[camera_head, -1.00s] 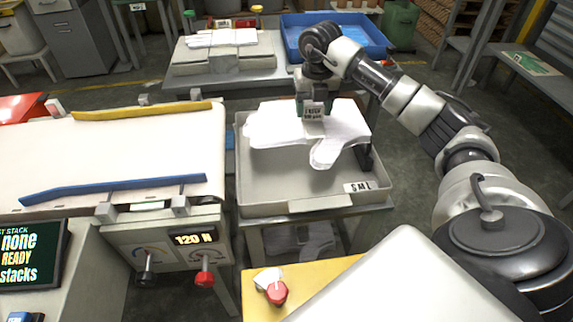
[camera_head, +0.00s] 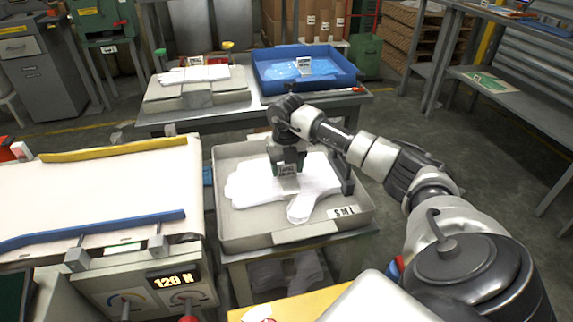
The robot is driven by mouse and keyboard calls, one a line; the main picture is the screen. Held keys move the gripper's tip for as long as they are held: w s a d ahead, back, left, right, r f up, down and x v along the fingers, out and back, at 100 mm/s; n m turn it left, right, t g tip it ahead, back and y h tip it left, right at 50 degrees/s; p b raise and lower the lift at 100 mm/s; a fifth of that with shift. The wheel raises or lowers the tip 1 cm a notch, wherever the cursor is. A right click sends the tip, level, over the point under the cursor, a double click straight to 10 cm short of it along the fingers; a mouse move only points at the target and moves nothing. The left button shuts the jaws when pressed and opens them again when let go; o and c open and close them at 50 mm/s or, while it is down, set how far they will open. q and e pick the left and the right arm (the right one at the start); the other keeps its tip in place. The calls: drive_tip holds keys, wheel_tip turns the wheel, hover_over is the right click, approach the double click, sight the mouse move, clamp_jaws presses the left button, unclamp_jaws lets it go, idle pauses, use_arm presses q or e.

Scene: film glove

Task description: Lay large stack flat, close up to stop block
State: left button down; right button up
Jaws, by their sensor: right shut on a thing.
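The large stack is a white, glove-shaped pile (camera_head: 318,179) with a printed label (camera_head: 288,172) at its upper middle. It looks flat over the floor of the grey tray (camera_head: 240,226); whether its whole underside touches is hidden. My right gripper (camera_head: 288,163) points down over the tray and is shut on the stack at the label. The dark stop block (camera_head: 347,176) stands at the tray's right side, close to the stack's right edge. My arm partly hides that edge, so I cannot tell whether they touch. My left gripper is out of view.
A white belt table (camera_head: 110,195) with yellow and blue rails lies left of the tray. Behind stand a blue bin (camera_head: 350,81) and a grey stand with white sheets (camera_head: 195,74).

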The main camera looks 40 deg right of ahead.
drive_tip(key=shift+f, duration=0.15)
drive_tip(key=o, duration=1.2)
use_arm(q)
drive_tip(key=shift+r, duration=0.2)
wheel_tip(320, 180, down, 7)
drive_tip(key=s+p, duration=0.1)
drive_tip(key=p, duration=0.1)
use_arm(e)
wheel_tip(320, 180, up, 12)
drive_tip(key=shift+r, duration=0.2)
